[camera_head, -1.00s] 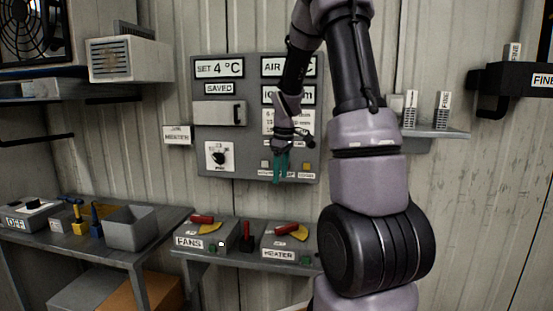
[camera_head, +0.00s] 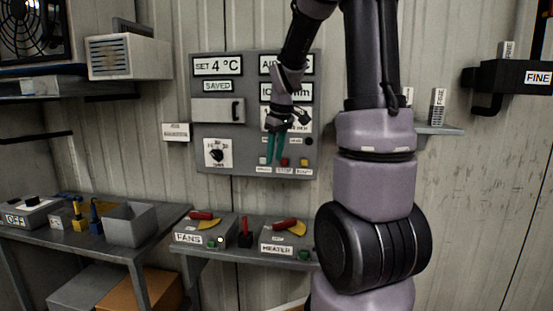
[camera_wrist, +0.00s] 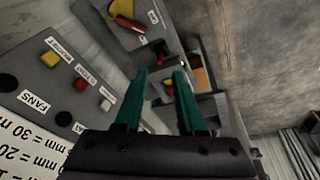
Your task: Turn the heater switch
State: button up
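The heater switch is a red lever (camera_head: 286,226) with a yellow part beside it, on a grey box labelled HEATER (camera_head: 276,248) on the low shelf. In the wrist view a matching box with a red lever (camera_wrist: 128,23) shows at the top; its label is not readable there. My gripper (camera_head: 274,161) has two teal fingers and is in front of the wall panel's lower edge, above the shelf and clear of the switch. In the wrist view my gripper (camera_wrist: 161,72) is open, with an empty gap between the fingertips.
A similar FANS box (camera_head: 205,232) stands left of the heater box, with an upright red lever (camera_head: 245,228) between them. The grey wall panel (camera_head: 205,125) has a row of coloured buttons (camera_head: 284,162) by my fingers. A grey bin (camera_head: 130,225) stands on the left table.

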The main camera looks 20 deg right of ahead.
jog(key=shift+d+f, duration=0.35)
jog(key=shift+f, duration=0.15)
grip_shut()
jog(key=m+t, duration=0.2)
jog(key=m, duration=0.2)
send_near(297, 227)
jog(key=f, duration=0.1)
jog(key=s+f, duration=0.1)
jog(key=f, duration=0.1)
jog(key=shift+s+d+f, duration=0.1)
jog(key=shift+s+f, duration=0.25)
jog(key=shift+f, duration=0.05)
jog(key=shift+w+f, duration=0.15)
jog(key=shift+w, duration=0.45)
jog(key=shift+w+f, duration=0.15)
jog(key=shift+w, duration=1.4)
jog(key=shift+w, duration=0.15)
